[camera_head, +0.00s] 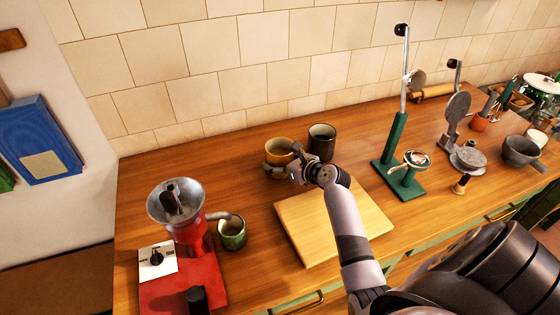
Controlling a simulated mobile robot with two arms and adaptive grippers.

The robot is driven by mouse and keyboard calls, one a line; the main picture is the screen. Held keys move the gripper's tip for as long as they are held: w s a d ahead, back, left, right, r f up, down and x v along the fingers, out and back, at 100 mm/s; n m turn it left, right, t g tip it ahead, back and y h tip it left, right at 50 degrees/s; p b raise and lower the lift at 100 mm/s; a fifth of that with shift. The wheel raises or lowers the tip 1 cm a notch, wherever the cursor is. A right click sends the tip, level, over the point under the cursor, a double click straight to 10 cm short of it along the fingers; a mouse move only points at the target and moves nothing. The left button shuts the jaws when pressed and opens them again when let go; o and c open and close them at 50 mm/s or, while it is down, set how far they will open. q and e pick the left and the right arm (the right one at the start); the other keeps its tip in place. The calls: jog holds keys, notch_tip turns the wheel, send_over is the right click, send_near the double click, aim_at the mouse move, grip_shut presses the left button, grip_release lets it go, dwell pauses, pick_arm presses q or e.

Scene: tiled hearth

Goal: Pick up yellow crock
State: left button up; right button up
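The yellow crock (279,147) stands upright on the wooden counter near the tiled wall, just left of a dark brown crock (322,138). My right gripper (283,160) reaches in from the lower right, its fingers at the front of the yellow crock. One finger shows at its lower left and one at its right side. The gripper hides the crock's lower front. I cannot tell whether the fingers touch or grip it. My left gripper is not in view.
A pale wooden board (290,222) lies under my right arm. A red grinder (187,235) and a green mug (232,235) stand at the left. A green lever press (391,145) and a grey bowl (519,151) stand at the right. Counter left of the yellow crock is clear.

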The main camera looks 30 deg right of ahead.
jog(key=c, duration=0.7)
jog(key=shift+r, duration=0.2)
notch_tip(320, 180, up, 20)
